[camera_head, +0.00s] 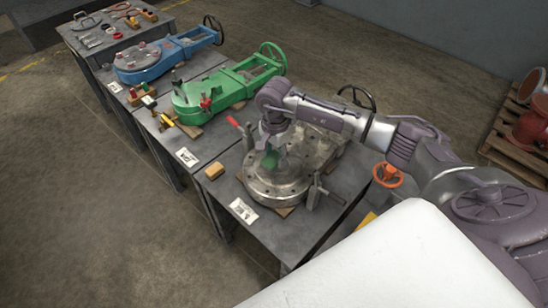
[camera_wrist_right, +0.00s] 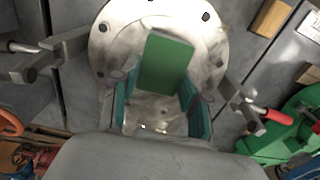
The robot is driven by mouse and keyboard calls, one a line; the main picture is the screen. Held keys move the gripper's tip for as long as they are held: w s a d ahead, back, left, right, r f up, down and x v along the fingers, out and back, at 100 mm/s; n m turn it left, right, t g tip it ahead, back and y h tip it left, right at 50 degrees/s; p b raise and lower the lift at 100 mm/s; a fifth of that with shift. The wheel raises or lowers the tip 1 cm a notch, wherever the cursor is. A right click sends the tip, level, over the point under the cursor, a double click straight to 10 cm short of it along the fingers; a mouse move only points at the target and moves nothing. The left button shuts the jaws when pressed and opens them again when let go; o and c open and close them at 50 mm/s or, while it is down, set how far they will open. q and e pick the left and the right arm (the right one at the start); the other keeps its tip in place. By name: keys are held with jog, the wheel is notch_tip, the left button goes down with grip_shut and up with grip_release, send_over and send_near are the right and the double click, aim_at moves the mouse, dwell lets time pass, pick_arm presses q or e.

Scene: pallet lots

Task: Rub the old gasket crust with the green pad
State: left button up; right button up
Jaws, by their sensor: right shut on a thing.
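My right gripper (camera_head: 270,150) is shut on the green pad (camera_head: 271,161) and is over the round grey metal flange (camera_head: 292,190) on the nearest table. In the right wrist view the pad (camera_wrist_right: 166,65) juts out between the teal-lined fingers, over the flange face (camera_wrist_right: 208,42). I cannot tell whether the pad touches the face. The flange has bolt holes around its rim and a pale, blotchy face. I cannot clearly make out the gasket crust. My left gripper is not in view.
Clamps (camera_head: 314,192) stand at the flange's edge. A tan block (camera_head: 214,171) and a white paper (camera_head: 243,209) lie to its left. A red-handled tool (camera_head: 234,122) is behind. Green (camera_head: 210,98) and blue (camera_head: 150,62) valve bodies stand farther back.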

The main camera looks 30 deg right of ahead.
jog(key=shift+d+r+p, duration=0.15)
jog(key=shift+r+p, duration=0.25)
jog(key=shift+r, duration=0.5)
jog(key=shift+r+p, duration=0.4)
jog(key=shift+r, duration=0.7)
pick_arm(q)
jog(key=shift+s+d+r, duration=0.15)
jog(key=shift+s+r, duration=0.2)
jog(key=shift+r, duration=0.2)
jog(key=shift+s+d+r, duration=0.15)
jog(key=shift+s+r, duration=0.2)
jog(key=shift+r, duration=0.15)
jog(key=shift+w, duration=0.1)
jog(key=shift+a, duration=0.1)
